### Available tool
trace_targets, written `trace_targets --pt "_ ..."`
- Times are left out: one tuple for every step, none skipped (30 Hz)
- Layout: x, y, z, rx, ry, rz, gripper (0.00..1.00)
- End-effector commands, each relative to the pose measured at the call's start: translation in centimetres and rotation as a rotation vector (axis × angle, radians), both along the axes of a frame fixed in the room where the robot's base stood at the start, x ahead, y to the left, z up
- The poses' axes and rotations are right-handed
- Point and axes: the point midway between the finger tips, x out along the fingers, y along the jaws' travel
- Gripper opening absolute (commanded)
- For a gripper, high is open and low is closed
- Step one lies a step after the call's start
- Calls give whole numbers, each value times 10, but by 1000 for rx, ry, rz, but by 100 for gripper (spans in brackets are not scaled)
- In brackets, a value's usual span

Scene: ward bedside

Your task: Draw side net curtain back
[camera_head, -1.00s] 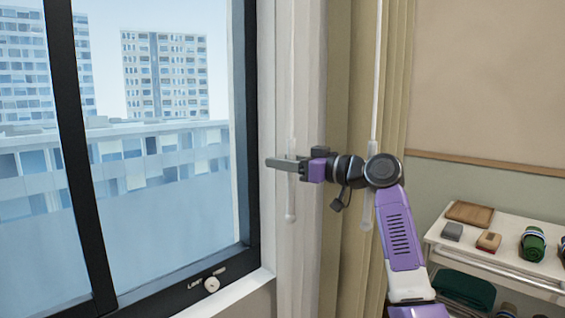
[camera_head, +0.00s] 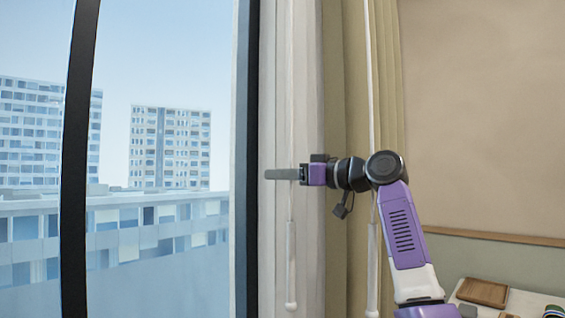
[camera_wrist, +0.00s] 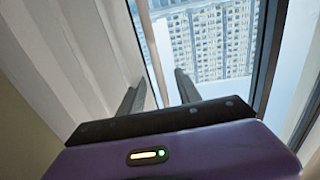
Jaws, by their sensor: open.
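The white net curtain (camera_head: 307,95) hangs gathered in a narrow bunch at the right side of the window. It also shows as pale folds at the left in the wrist view (camera_wrist: 65,65). A thin white wand (camera_head: 291,255) hangs in front of it. My gripper (camera_head: 283,174) is level across the curtain, pointing left, with its fingers overlapping in the head view. In the wrist view my gripper (camera_wrist: 160,84) is open, and a thin pale rod (camera_wrist: 152,50) shows between the fingers. I cannot tell whether it touches either finger.
An olive drape (camera_head: 388,70) hangs to the right, with a second white wand (camera_head: 372,260) before it. The dark window frame (camera_head: 246,130) stands at the left. A trolley with a brown tray (camera_head: 482,292) is at lower right.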

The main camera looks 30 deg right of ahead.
Motion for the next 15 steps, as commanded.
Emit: trace_targets --pt "0 0 10 -1 -2 0 41" --pt "0 0 14 0 -1 0 41" --pt "0 0 19 0 -1 -1 41" --pt "0 0 22 0 -1 -1 41" --pt "0 0 24 0 -1 -1 41" --pt "0 0 26 0 0 -1 41" --pt "0 0 28 0 -1 -1 41" --pt "0 0 29 0 -1 -1 41" --pt "0 0 31 0 -1 -1 41" --pt "0 -1 31 0 -1 -1 41" --pt "0 -1 31 0 0 -1 41" --pt "0 -1 31 0 0 -1 41" --pt "0 -1 31 0 0 -1 41" --pt "0 -1 31 0 0 -1 41" --pt "0 -1 31 0 0 -1 41"
